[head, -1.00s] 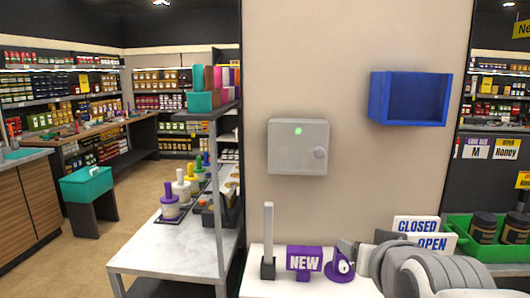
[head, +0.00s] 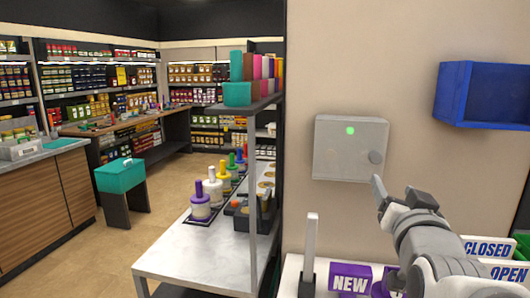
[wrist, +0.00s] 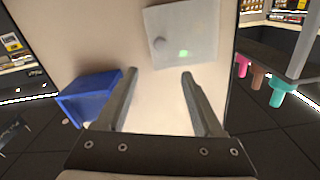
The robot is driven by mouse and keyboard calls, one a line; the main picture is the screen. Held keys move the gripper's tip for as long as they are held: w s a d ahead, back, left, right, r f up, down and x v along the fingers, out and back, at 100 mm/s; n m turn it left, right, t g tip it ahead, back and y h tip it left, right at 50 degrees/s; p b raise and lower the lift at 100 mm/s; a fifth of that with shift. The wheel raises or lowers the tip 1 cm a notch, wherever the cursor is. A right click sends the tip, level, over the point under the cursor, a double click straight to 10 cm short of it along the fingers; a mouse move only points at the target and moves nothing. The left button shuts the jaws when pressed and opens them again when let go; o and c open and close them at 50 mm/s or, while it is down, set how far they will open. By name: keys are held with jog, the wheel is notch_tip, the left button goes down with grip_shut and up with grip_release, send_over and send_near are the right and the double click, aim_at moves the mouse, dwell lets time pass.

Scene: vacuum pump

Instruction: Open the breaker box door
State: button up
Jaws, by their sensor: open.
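The breaker box (head: 345,147) is a light grey square box on the beige wall, with its door closed. My gripper (head: 379,194) is in front of the wall, just below the knob in the head view, apart from the box.
A blue open wall bin (head: 485,95) hangs to the right of the box. Below stand a purple NEW sign (head: 350,281), a grey upright post (head: 310,240) and the CLOSED and OPEN signs (head: 487,249). A metal shelf (head: 262,180) stands left. The wall around the box is clear.

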jog(key=w+p, duration=0.1)
jog(key=p, duration=0.5)
send_near(376, 158)
jog(key=x, duration=0.9)
jog(key=shift+d, duration=0.1)
grip_shut()
dwell(1.2)
